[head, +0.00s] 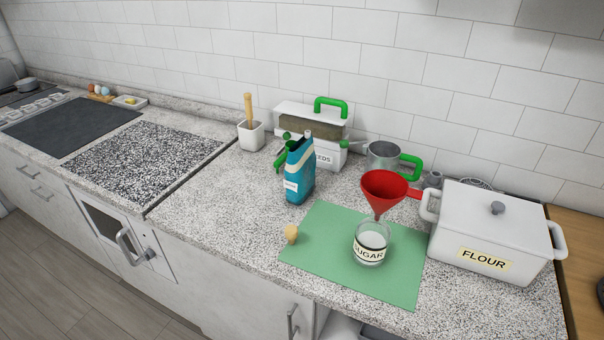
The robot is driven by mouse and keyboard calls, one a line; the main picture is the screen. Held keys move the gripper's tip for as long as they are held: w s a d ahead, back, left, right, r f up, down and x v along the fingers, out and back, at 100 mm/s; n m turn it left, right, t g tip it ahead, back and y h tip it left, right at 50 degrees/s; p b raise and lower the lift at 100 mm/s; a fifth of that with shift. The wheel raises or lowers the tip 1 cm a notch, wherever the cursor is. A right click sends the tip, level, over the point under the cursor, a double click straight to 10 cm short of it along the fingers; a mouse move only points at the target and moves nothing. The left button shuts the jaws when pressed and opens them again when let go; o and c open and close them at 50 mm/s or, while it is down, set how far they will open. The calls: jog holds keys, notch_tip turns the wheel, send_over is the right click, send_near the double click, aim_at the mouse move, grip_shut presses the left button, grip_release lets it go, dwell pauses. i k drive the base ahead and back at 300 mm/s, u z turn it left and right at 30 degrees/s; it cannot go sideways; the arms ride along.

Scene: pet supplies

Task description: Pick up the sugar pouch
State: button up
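A red funnel (385,190) sits over the jar. My gripper is not in view.
A cork-like stopper (291,233) is on the mat's left edge. A white "FLOUR" box (480,225) stands right. Behind the pouch are a bin marked "EEDS" (325,153) and a grey metal cup (382,157). The counter (215,205) left of the pouch is clear.

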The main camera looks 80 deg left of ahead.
aim_at(299, 172)
jog(key=k, duration=1.95)
jog(key=u, duration=1.85)
jog(key=i, duration=0.75)
